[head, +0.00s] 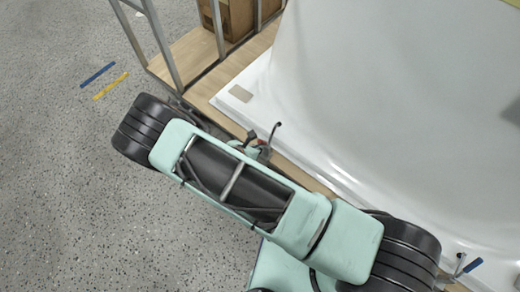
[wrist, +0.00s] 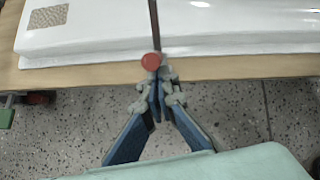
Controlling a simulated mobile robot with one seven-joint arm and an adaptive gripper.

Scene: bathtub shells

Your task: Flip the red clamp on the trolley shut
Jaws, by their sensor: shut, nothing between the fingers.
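The red clamp shows in the wrist view as a round red end (wrist: 151,61) with a dark upright bar (wrist: 154,25) behind it, at the edge of the wooden trolley deck (wrist: 100,73). My gripper (wrist: 157,84) is shut and empty, its fingertips just below the red end in the picture. I cannot tell whether they touch it. In the head view a thin dark lever (head: 276,130) stands up at the deck edge beside my arm, with a small reddish patch near its foot. My arm hides most of the gripper and the clamp's base there.
A large white tub shell (head: 390,90) covers most of the deck. A blue-handled clamp (head: 471,266) sits at the lower right. A metal frame (head: 165,45) and brown boxes (head: 236,18) stand at the back.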

